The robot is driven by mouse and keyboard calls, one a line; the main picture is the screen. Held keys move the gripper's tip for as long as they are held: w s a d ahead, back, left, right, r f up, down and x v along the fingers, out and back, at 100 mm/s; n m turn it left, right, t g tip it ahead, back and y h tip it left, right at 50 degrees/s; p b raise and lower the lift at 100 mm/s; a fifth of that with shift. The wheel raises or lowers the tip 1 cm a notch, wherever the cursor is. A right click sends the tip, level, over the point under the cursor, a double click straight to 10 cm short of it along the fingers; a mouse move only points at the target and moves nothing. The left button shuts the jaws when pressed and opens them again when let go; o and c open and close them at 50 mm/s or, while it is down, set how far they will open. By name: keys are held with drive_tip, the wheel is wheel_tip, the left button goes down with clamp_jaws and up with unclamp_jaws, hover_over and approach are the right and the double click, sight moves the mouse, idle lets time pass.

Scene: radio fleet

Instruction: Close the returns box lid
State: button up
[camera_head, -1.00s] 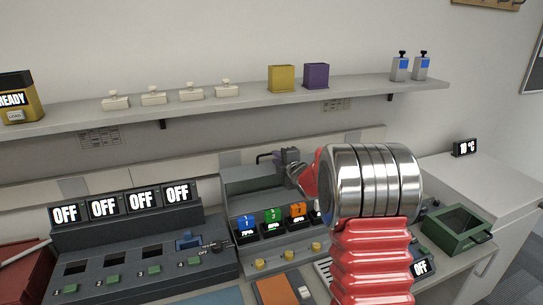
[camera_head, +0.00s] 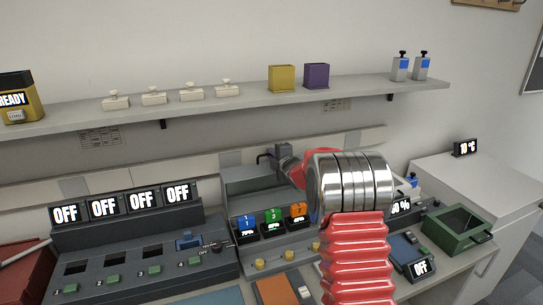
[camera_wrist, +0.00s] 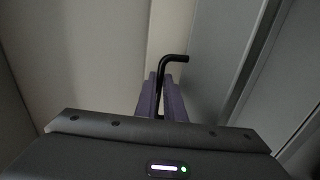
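No box with a "returns" label is readable. My gripper (camera_head: 283,151) is at the right end of this handle. In the wrist view the handle (camera_wrist: 175,58) runs up between my two purple fingers (camera_wrist: 161,100) and bends right beyond them. The gap is narrow; whether the fingers press on the bar cannot be told. My arm hides the case's right part.
An open dark green box (camera_head: 458,229) stands at the bench's right, and a red box (camera_head: 25,270) at far left. A charger with several OFF displays (camera_head: 150,240) fills the left. Numbered blocks (camera_head: 272,220) stand before the case. A loaded shelf (camera_head: 240,100) runs above.

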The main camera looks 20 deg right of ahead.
clamp_jaws()
drive_tip(key=shift+f, duration=0.25)
idle(0.8)
drive_tip(key=shift+a, duration=0.2)
drive_tip(key=shift+s+d, duration=0.1)
drive_tip(key=shift+d, duration=0.05)
